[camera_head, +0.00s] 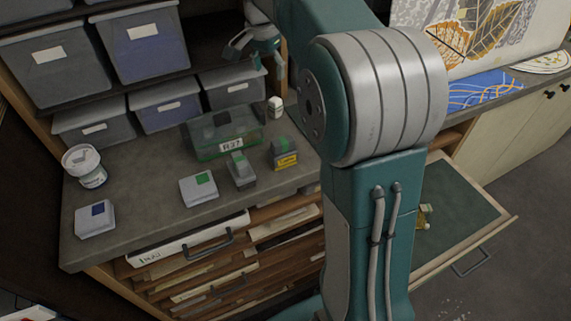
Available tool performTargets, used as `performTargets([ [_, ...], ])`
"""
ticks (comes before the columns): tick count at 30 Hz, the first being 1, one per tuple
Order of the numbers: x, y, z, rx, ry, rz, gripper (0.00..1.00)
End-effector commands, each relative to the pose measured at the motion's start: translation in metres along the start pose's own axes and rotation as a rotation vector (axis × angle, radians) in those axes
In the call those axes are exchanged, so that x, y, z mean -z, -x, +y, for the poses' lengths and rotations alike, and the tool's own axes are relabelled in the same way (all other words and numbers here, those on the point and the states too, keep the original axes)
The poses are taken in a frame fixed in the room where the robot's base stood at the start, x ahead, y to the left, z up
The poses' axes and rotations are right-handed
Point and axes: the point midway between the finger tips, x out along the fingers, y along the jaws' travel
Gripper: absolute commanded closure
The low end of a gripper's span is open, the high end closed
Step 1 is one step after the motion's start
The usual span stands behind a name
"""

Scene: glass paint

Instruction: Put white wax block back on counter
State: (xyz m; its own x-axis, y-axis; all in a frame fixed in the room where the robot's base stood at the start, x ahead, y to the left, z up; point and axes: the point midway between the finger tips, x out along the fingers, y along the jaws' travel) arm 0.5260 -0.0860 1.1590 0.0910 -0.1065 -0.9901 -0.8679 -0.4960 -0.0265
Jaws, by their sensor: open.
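My gripper (257,58) is open and appears empty, above the back of the counter (140,205) near the grey bins. A small white object (275,106) stands on the counter below it; I cannot tell whether it is the wax block. A white block with a blue square (95,220) lies at the front left of the counter. A white block with a green square (198,188) lies nearer the middle. I cannot tell which of these is the white wax block. My arm hides the counter's right part.
A green clear box (222,133), a grey block (241,170), a yellow-and-grey block (284,153) and a white tub (85,167) stand on the counter. Grey bins (145,45) fill the shelves behind. An open drawer (455,215) juts out right, with a small yellowish object (424,214) inside.

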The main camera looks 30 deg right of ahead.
Motion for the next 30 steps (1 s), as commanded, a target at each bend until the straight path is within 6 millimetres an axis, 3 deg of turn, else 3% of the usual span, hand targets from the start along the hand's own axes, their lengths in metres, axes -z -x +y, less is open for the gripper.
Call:
performTargets([
  [1,-0.013,0.011,0.011,0.024,0.054,0.011,0.27],
  [6,-0.057,0.029,0.045,0.094,0.255,0.048,0.27],
  [13,-0.117,0.034,0.1,0.183,0.529,0.121,0.27],
  [22,-0.189,0.004,0.17,0.276,0.87,0.244,0.27],
  [30,-0.215,-0.02,0.196,0.304,1.011,0.306,0.27],
])
